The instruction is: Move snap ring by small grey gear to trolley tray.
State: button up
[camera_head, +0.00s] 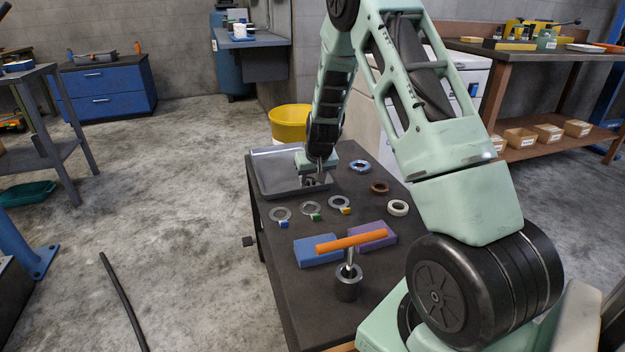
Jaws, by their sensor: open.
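The grey trolley tray (265,183) stands at the far left end of the dark trolley top. My gripper (317,183) is open and points down at the tray's right front part; its fingertips are small and partly dark, and I cannot see a ring between or under them. Three flat grey rings lie in a row in front of the tray: one with a blue tag (273,214), one with a green tag (304,208), one with a yellow tag (333,202). I cannot tell which is the snap ring by the small grey gear, nor pick out that gear surely.
An orange shaft (352,241) rests across a blue block (315,252) and a purple block (378,233). A grey cylinder with upright pin (348,288) stands in front.

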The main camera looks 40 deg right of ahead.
jog(key=p+v, duration=0.3)
jog(key=v, duration=0.9)
jog(key=s+a+r+n+g+y, duration=0.1)
jog(key=s+a+r+n, duration=0.15)
jog(key=a, duration=0.75)
jog(key=s+a+r+n+y, duration=0.1)
jog(key=s+a+n, duration=0.15)
jog(key=a, duration=0.75)
jog(key=s+a+r+n+g+y, duration=0.1)
jog(key=s+a, duration=0.2)
jog(key=a, duration=0.6)
jog(key=s+a+r+n+g, duration=0.1)
jog(key=s+a+n, duration=0.2)
jog(key=s, duration=0.7)
jog(key=s+a+r+n+g, duration=0.1)
jog(key=s+a+n, duration=0.2)
jog(key=s+a, duration=0.5)
jog(key=s, duration=0.3)
jog(key=shift+n, duration=0.4)
